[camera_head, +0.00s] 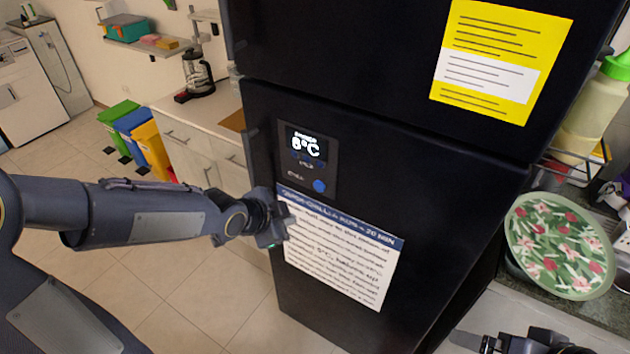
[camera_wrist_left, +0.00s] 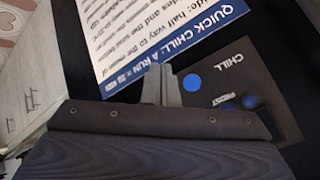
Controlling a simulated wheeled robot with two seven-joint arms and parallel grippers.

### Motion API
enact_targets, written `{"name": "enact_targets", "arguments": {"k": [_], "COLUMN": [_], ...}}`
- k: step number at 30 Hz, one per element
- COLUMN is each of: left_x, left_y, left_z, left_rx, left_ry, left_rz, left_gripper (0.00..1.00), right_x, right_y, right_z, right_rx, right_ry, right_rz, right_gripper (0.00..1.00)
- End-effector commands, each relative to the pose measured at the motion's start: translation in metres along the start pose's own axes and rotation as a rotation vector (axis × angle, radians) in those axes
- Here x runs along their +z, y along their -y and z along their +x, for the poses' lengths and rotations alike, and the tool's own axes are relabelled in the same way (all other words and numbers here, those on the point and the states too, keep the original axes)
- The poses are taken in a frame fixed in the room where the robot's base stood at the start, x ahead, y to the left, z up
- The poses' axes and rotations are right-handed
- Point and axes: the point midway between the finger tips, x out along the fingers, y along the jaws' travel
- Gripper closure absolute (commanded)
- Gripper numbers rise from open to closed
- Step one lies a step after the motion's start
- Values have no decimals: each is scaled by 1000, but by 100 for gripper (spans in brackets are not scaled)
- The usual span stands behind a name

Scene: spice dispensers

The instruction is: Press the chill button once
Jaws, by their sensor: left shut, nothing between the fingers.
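The control panel (camera_head: 309,162) is on the dark fridge door, with a lit display (camera_head: 306,144) reading what looks like 8°C. The round blue chill button (camera_head: 319,186) is at the panel's lower right. In the left wrist view the chill button (camera_wrist_left: 192,82) is beside the word CHILL, just right of my fingertips. My left gripper (camera_head: 286,218) is shut and empty, below and left of the button, in front of the notice's left edge. Its closed fingers (camera_wrist_left: 161,84) also show in the wrist view. Contact with the door cannot be told. My right gripper (camera_head: 488,343) is partly cut off at the bottom.
A white Quick Chill notice (camera_head: 340,250) is on the door under the panel. Smaller dark blue buttons (camera_wrist_left: 240,104) are near the word FROST. A yellow notice (camera_head: 500,55) is on the upper door. A patterned plate (camera_head: 560,247) stands on the right counter.

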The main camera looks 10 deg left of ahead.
Motion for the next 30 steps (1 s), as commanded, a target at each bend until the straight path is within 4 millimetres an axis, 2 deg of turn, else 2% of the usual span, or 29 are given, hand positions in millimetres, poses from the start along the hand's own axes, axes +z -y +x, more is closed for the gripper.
{"name": "enact_targets", "arguments": {"k": [8, 15, 24, 30], "left_x": [-1, -13, -35, -42], "left_y": [1, 13, 35, 43], "left_z": [4, 25, 51, 60], "left_rx": [-1, -1, 1, 1], "left_ry": [0, -2, 0, 1], "left_rz": [-1, -1, -3, -4], "left_gripper": [100, 100, 100, 100], "right_x": [2, 11, 16, 18], "right_y": [-2, -10, -15, -16], "right_z": [4, 22, 32, 35], "right_rx": [0, 0, 0, 0], "right_ry": [0, 0, 0, 0], "right_rz": [0, 0, 0, 0], "right_gripper": [8, 8, 8, 8]}}
